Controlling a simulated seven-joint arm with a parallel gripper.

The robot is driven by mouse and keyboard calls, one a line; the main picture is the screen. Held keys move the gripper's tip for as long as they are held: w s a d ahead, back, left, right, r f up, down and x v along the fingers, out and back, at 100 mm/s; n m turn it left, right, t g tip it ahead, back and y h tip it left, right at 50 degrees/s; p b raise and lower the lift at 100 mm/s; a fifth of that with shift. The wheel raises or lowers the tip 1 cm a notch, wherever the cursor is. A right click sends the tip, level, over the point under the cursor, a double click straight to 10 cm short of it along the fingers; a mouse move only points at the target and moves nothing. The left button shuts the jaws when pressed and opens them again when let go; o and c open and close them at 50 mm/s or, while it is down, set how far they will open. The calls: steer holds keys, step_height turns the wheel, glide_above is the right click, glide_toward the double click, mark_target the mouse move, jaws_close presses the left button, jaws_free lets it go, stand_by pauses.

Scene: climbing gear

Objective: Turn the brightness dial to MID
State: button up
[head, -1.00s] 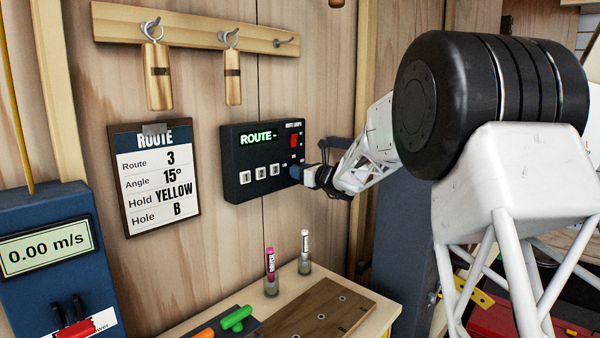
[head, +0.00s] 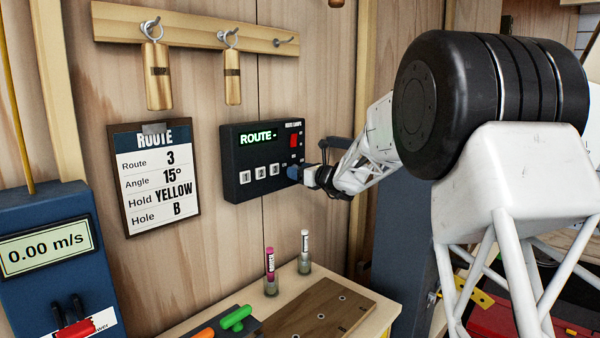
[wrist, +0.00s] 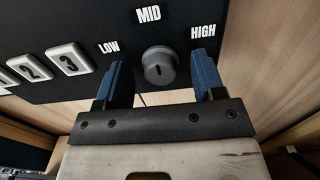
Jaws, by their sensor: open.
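The brightness dial (wrist: 158,66) is a grey round knob on the black route lamps panel (head: 240,190), with LOW, MID and HIGH printed in an arc around it. My gripper (wrist: 162,78) is open, with one blue finger on each side of the dial and a visible gap to each. In the head view the gripper covers the dial at the panel's lower right corner.
Three white numbered buttons (head: 261,173) sit left of the dial, and a red switch (head: 294,140) is above it. A route card (head: 155,180) hangs left of the panel. Two small vials with markers (head: 270,280) stand on the bench below.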

steer(key=shift+s+d, duration=0.1)
steer(key=v, duration=0.7)
steer(key=shift+s+d, duration=0.2)
stand_by(0.3)
steer(key=s+a+f+n+g+h, duration=0.15)
steer(key=s+n+g, duration=0.4)
steer(key=s, duration=0.95)
steer(key=s+a+f+n+g+h, duration=0.1)
steer(key=s+n+g+h, duration=0.1)
steer(key=s+n, duration=1)
steer(key=s+d+f+n+g+h, duration=0.1)
steer(key=s+d+f+n+h, duration=0.2)
steer(key=s, duration=0.8)
steer(key=s+d+f+n+h, duration=0.3)
steer(key=s+d+f, duration=0.1)
steer(key=s, duration=0.8)
steer(key=s+d+f+n+g+h, duration=0.1)
steer(key=s+d+f+n+h, duration=0.2)
steer(key=s, duration=0.9)
steer(key=shift+d+f+g, duration=0.15)
steer(key=shift+d+g, duration=0.2)
steer(key=shift+d, duration=0.25)
steer(key=shift+w+h, duration=0.1)
steer(key=shift+h, duration=0.15)
steer(key=shift+c, duration=0.2)
